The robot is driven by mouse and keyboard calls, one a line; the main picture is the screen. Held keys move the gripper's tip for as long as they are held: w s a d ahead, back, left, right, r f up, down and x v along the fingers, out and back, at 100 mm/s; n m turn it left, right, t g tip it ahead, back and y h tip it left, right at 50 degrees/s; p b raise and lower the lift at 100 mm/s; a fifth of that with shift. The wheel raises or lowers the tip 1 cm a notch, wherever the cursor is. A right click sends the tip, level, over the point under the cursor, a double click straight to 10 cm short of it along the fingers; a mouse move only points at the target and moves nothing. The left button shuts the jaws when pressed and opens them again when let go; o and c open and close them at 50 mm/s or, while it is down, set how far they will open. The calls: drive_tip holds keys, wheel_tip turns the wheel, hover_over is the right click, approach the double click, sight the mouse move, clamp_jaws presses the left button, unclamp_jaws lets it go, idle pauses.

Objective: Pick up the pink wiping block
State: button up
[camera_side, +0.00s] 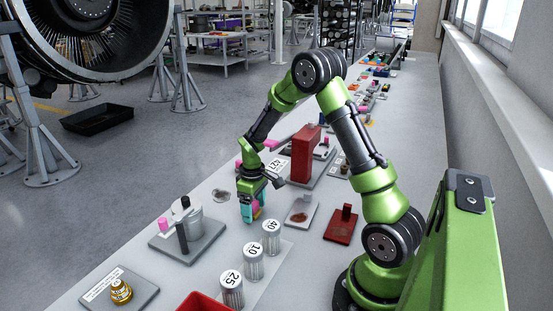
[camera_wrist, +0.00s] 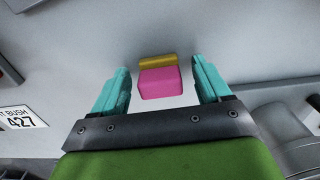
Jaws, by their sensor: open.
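The pink wiping block (camera_wrist: 160,83) has a yellow strip along one edge and shows between the two teal fingers in the wrist view, with a gap on each side. In the side view only a small part of the block (camera_side: 256,209) shows behind the fingers. My gripper (camera_side: 250,211) points down low over the bench and is open. Its spread fingers (camera_wrist: 160,72) stand on both sides of the block without visible contact. Whether the block rests on the bench is hard to tell.
Three numbered canisters (camera_side: 254,262) stand in front of my gripper. A plate with a grey cylinder and dark post (camera_side: 183,232) is at the left. A stained plate (camera_side: 300,213), a red stand (camera_side: 341,226) and a tall red block (camera_side: 305,155) are to the right.

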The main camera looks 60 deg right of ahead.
sight(254, 204)
drive_tip(key=shift+f, duration=0.1)
drive_tip(key=shift+c, duration=0.4)
drive_tip(key=c, duration=1)
drive_tip(key=shift+o, duration=0.2)
wheel_tip(254, 204, up, 10)
drive_tip(key=shift+r, duration=0.1)
